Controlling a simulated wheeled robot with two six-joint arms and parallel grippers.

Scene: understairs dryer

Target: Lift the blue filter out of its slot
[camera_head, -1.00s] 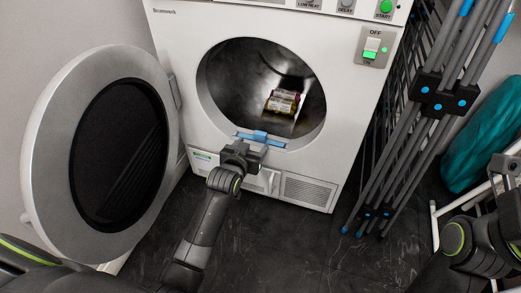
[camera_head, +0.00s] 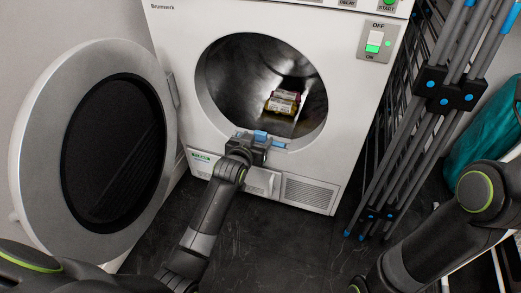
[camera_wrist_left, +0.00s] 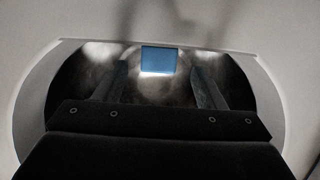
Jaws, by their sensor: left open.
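The blue filter (camera_head: 281,144) sits in its slot at the lower rim of the dryer's round opening, with a raised blue tab (camera_head: 261,134) at its middle. My left gripper (camera_head: 258,144) is at the filter from the front and hides part of it. In the left wrist view the gripper (camera_wrist_left: 162,78) is open, its two fingers apart with the blue tab (camera_wrist_left: 160,60) showing between them, farther ahead. I cannot tell whether the fingers touch the filter. My right arm shows at the right, but its gripper is out of view.
The white dryer (camera_head: 340,95) has its round door (camera_head: 35,150) swung open to the left. A folded drying rack (camera_head: 437,92) and a teal bag (camera_head: 477,130) stand right. Dark floor lies in front.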

